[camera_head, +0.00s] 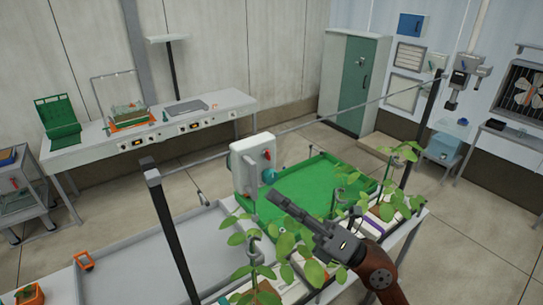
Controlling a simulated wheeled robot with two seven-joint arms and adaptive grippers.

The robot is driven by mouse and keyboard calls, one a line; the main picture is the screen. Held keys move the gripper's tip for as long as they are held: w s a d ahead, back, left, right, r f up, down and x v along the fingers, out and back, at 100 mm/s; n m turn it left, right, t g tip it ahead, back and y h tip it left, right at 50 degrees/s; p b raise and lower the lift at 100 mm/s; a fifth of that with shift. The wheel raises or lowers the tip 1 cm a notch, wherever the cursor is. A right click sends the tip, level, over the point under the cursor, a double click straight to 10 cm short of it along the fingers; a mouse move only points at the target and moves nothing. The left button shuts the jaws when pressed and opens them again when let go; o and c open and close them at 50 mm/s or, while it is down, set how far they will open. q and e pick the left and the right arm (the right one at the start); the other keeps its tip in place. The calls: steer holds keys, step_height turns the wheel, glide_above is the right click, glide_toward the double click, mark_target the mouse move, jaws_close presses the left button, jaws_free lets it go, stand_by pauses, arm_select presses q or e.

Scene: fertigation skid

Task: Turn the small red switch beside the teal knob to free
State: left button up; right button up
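A white control box (247,160) is mounted by the rail over the benches, near the middle of the view. The small red switch (267,155) is on its right-hand face. The teal knob (269,175) sits just below the switch. The switch is too small to read its setting or any labels. My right gripper (274,197) comes in from the lower right, its dark fingers pointing up and left. In the picture its tips are just below the teal knob, apart from the switch. The fingers look like one bar, so their opening is unclear. My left gripper is out of view.
Leafy plants (286,243) stand around my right gripper and along the bench front. A green tray (318,190) lies behind it. The metal rail (308,123) spans between dark posts (174,235). A grey bench top (150,262) at left is mostly bare.

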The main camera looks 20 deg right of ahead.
steer(key=a+n+g+h, duration=0.1)
steer(key=a+n+g, duration=0.1)
steer(key=a+n, duration=0.2)
steer(key=t+h, duration=0.5)
steer(key=h, duration=0.7)
glide_toward(269, 155)
steer(key=w, duration=0.2)
steer(key=p+x, duration=0.1)
steer(key=x, duration=0.2)
steer(key=p+x, duration=0.2)
steer(key=x, duration=0.2)
steer(key=shift+a+r, duration=0.1)
steer(key=shift+a, duration=0.15)
steer(key=shift+s, duration=0.1)
jaws_close()
